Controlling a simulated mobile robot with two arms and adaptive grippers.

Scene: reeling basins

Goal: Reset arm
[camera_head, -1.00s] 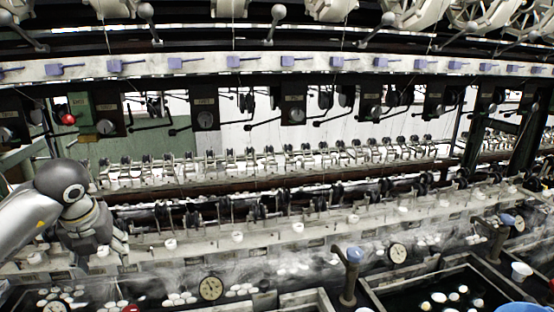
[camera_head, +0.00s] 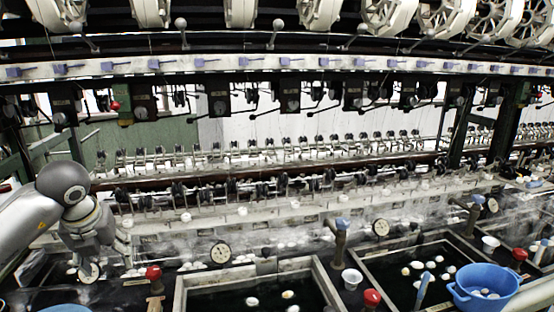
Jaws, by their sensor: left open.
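My left arm comes in from the left edge. Its left gripper (camera_head: 112,262) points down over the front of the machine at the lower left. It is open, with nothing seen between its fingers. My right gripper is not in view.
Dark water basins (camera_head: 250,292) with floating white cocoons lie along the front. A blue bowl (camera_head: 484,287) stands at the lower right, near a white cup (camera_head: 352,278) and a red knob (camera_head: 372,298). The reeling machine (camera_head: 270,185) fills the back.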

